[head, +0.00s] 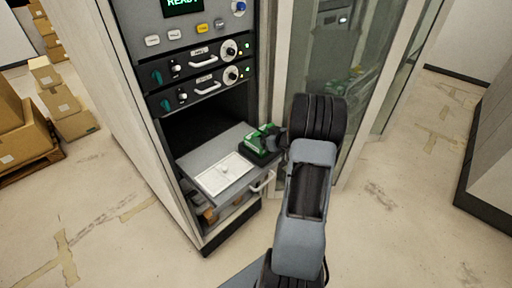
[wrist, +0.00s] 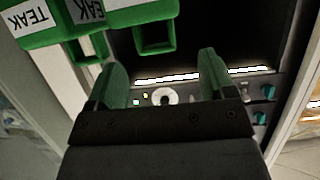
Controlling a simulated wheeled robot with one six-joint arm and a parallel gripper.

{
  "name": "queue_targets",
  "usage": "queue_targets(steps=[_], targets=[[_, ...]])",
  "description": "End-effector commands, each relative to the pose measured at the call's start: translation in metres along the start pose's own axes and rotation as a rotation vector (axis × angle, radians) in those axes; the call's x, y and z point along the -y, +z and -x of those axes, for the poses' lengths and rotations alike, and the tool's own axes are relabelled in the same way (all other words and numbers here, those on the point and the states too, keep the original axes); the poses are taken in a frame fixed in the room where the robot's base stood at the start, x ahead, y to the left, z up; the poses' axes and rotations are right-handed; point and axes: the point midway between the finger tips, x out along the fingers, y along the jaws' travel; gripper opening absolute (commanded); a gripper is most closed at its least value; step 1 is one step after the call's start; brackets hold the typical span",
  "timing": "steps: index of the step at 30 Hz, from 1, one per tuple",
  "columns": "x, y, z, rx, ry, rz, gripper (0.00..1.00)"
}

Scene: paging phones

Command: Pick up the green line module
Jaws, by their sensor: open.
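The green line module (head: 261,140) sits on a dark base at the right side of a pulled-out grey shelf. In the wrist view, green blocky parts (wrist: 150,15) with white labels reading "TEAK" fill the upper left, close to the camera; I cannot tell whether they are one piece or more. My gripper (wrist: 162,75) is open, with its two green-padded fingers apart and nothing seen between them. In the head view, my gripper (head: 278,138) is at the right side of the green module, and my arm hides part of that area; contact cannot be told.
The shelf (head: 235,143) carries a white plate (head: 224,174) and extends from a cabinet with a control panel (head: 205,70) above. A drawer handle (head: 263,182) is below the shelf. A glass door (head: 335,60) stands close on the right. Cardboard boxes (head: 62,100) lie far left.

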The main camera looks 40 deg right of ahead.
Motion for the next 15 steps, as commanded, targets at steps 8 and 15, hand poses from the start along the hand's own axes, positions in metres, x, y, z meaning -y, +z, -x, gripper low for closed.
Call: queue_targets(steps=[8, 15], targets=[[-0.002, -0.001, -0.029, 0.002, -0.002, -0.001, 0.77], [-0.003, 0.0, -0.051, 0.0, 0.001, 0.0, 0.77]])
